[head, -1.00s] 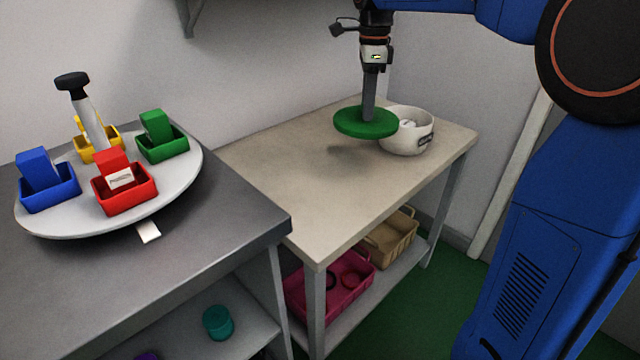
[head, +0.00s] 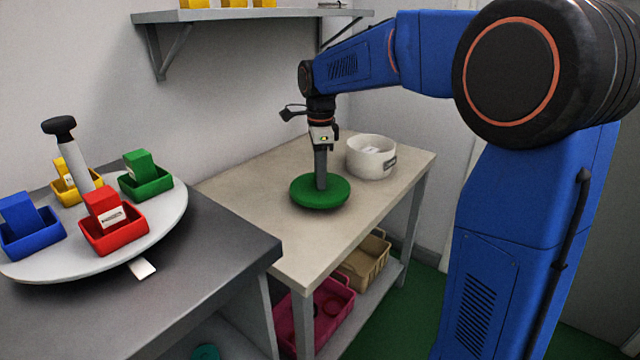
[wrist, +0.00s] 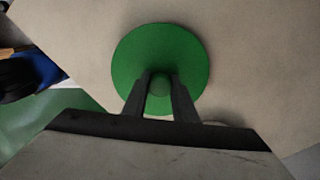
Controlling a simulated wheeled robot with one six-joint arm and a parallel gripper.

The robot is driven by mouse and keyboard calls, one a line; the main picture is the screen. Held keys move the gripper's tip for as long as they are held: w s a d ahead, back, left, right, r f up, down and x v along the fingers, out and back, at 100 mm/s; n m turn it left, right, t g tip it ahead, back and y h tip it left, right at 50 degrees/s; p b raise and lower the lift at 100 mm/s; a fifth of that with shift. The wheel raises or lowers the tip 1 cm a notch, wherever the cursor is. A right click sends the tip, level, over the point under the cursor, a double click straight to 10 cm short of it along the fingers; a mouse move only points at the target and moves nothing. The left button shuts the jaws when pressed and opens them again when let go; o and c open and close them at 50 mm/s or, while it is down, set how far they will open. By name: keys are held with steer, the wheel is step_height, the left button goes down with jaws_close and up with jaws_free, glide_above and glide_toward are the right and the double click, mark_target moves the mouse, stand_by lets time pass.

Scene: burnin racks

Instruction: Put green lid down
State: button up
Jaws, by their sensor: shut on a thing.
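The green lid (head: 320,194) is a round disc, level, at the middle of the beige table (head: 270,222). My gripper (head: 321,182) points straight down and is shut on the lid's knob. In the wrist view the lid (wrist: 138,56) fills the upper middle, with my gripper's two fingers (wrist: 160,88) on either side of its round green knob. The lid is at or just above the tabletop; I cannot tell whether it touches.
A white round pot (head: 371,158) stands behind and right of the lid. A grey table on the left holds a turntable (head: 150,235) with coloured bins. A pink basket (head: 330,318) and a tan basket (head: 366,262) sit on the lower shelf. A wall shelf (head: 250,14) is above.

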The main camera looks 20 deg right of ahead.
steer(key=shift+f, duration=1.3)
steer(key=o, duration=1)
steer(key=shift+f, duration=0.1)
steer(key=shift+o, duration=0.2)
